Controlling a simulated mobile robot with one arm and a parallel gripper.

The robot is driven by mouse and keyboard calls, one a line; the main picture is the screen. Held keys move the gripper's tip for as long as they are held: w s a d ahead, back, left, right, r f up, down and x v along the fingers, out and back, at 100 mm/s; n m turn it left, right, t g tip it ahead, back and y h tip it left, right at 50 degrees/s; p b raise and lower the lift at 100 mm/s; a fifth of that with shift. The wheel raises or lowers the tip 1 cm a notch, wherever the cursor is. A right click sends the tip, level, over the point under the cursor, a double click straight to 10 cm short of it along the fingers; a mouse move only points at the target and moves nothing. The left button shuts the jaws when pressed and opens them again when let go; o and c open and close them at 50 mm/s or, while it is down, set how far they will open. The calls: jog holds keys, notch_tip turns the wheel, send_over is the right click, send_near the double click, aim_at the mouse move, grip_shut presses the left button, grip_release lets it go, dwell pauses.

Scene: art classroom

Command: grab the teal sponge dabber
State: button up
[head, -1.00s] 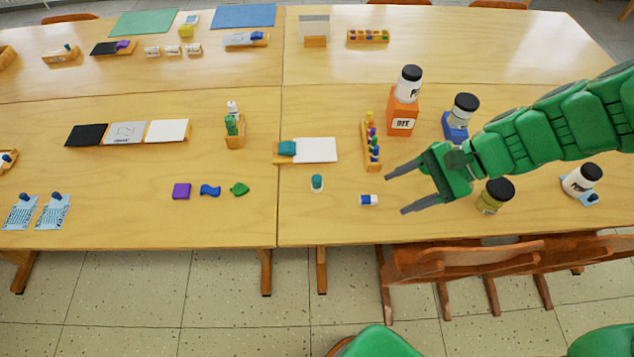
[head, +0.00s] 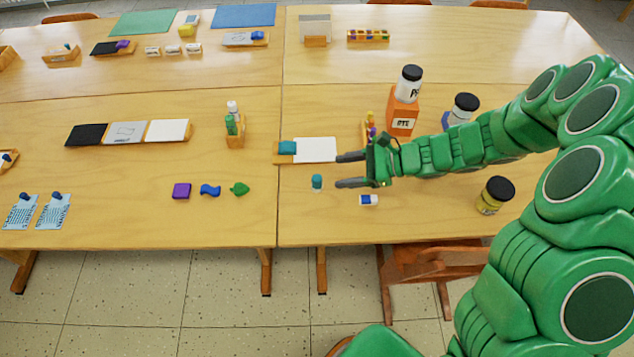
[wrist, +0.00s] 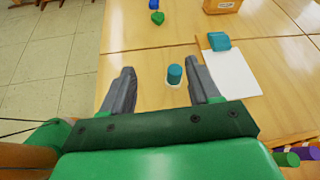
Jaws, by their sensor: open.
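The teal sponge dabber (head: 317,181) stands upright on the table, with a teal top and a pale base. My gripper (head: 339,170) is open and empty, its two dark fingers pointing left. In the head view the dabber is just left of the fingertips, nearly in line with the lower finger. In the wrist view the dabber (wrist: 174,74) shows between the two fingers (wrist: 158,70), closer to the right one. No contact with it is visible.
A wooden tray with a teal block (head: 287,148) and white card (head: 315,149) lies behind the dabber. A small white-and-blue tube (head: 368,200) lies in front of my gripper. An orange dye box (head: 402,117) stands behind my arm.

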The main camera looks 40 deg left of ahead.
aim_at(311, 184)
jog(key=a+f+m, duration=0.1)
jog(key=f, duration=0.1)
jog(key=a+f+m, duration=0.1)
jog(key=f, duration=0.2)
jog(key=a+f, duration=0.1)
jog(key=f, duration=0.1)
jog(key=shift+w+a+f+m+t+y, duration=0.15)
jog(key=shift+w+f+m+t+y, duration=0.15)
jog(key=shift+f+m+t, duration=0.1)
jog(key=shift+x, duration=3.9)
jog(key=c, duration=1)
jog(key=shift+r, duration=0.2)
